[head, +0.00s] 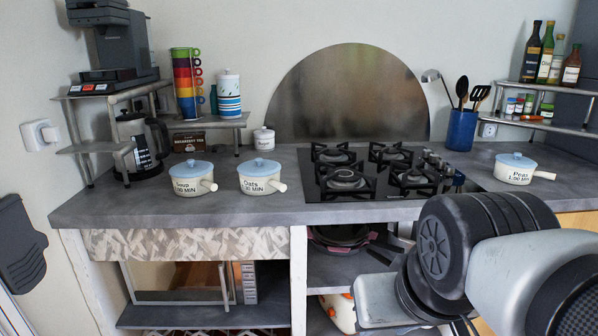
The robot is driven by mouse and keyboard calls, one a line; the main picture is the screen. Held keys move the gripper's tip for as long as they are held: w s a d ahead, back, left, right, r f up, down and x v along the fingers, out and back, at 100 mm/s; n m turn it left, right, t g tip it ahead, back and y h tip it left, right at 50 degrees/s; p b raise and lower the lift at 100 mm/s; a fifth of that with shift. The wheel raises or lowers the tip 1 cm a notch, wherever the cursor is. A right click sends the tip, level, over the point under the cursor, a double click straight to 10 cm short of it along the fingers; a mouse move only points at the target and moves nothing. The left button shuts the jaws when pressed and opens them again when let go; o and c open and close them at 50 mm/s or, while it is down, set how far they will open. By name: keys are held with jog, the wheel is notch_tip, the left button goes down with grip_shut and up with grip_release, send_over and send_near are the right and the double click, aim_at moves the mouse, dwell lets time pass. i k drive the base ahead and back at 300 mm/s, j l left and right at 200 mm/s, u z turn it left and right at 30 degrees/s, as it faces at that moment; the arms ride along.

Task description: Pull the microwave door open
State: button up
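What appears to be the microwave stands on the shelf under the left part of the counter. Its pale-framed front (180,301) has a window-like middle, a slim upright bar like a handle (223,285) near its right side, and a pale button-like panel (246,282) to the right of that. I cannot tell whether the door is fully closed. My arm reaches in from the lower right, in front of the counter and to the right of the microwave. My gripper's fingers do not show, so what they hold is hidden.
The grey counter (240,212) overhangs the microwave, with a patterned panel (190,243) above it. A white upright post (298,280) stands to its right; pans (340,236) lie beyond. Pots and a gas hob (345,177) stand on top. A dark object (20,245) is at far left.

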aim_at(148, 283)
jog(key=z, duration=1.3)
jog(key=i+l+u, duration=0.15)
jog(key=l, duration=0.25)
jog(key=l+u, duration=0.15)
jog(key=l, duration=0.3)
jog(key=u, duration=2.05)
jog(key=i+u, duration=0.2)
jog(key=i+l, duration=0.05)
jog(key=i, duration=0.05)
